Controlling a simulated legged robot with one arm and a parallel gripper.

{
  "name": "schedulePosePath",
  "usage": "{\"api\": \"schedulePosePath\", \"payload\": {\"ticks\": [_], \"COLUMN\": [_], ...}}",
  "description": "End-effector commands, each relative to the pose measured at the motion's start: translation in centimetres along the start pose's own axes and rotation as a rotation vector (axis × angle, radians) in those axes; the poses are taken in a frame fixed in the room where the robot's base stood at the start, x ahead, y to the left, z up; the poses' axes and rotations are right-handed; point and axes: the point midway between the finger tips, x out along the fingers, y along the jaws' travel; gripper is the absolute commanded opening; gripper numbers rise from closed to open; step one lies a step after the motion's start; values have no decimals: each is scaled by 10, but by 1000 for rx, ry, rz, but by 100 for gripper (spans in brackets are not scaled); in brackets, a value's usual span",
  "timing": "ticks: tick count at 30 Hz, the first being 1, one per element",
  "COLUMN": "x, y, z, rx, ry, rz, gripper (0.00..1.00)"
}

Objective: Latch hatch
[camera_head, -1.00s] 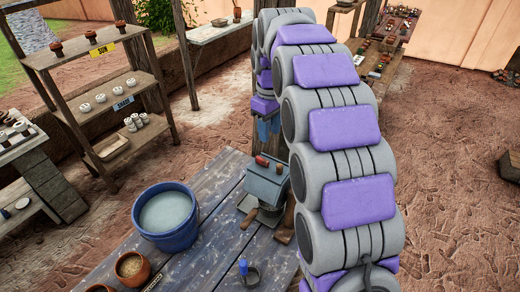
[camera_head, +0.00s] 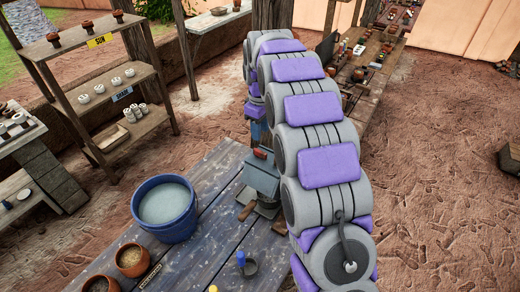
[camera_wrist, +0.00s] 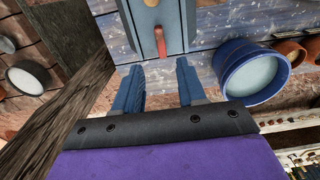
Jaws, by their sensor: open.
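A small grey-blue box (camera_head: 262,180), which I take to carry the hatch, stands on the blue plank table, partly hidden by my arm. A red lever (camera_head: 261,154) shows at its top. In the wrist view the box (camera_wrist: 145,18) is at the top, with the red lever (camera_wrist: 160,42) pointing towards my fingers. My gripper (camera_wrist: 158,80) is open and empty, its two blue fingers apart on either side of the lever's line, with a gap to it. In the head view my gripper (camera_head: 258,132) is just behind the box. Whether the hatch is fully closed I cannot tell.
A blue bucket (camera_head: 166,235) of pale liquid stands left of the box on the table (camera_head: 200,250). A wooden post (camera_wrist: 60,120) is close beside my gripper in the wrist view. Shelves (camera_head: 130,115) stand left.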

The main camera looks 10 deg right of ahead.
Motion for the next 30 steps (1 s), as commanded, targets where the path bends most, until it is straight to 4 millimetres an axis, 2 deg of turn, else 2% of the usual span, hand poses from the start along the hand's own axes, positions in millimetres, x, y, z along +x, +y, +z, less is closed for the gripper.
{"api": "schedulePosePath", "payload": {"ticks": [1,6,13,18,27,30], "x": [12,45,79,90,91,91], "y": [-1,-1,-1,-1,-1,0], "z": [0,0,0,0,0,0], "rx": [0,0,0,0,0,0], "ry": [-2,-2,-2,-1,0,0], "rz": [-1,-1,-1,-1,1,1], "gripper": [40,40,40,40,40,32]}}
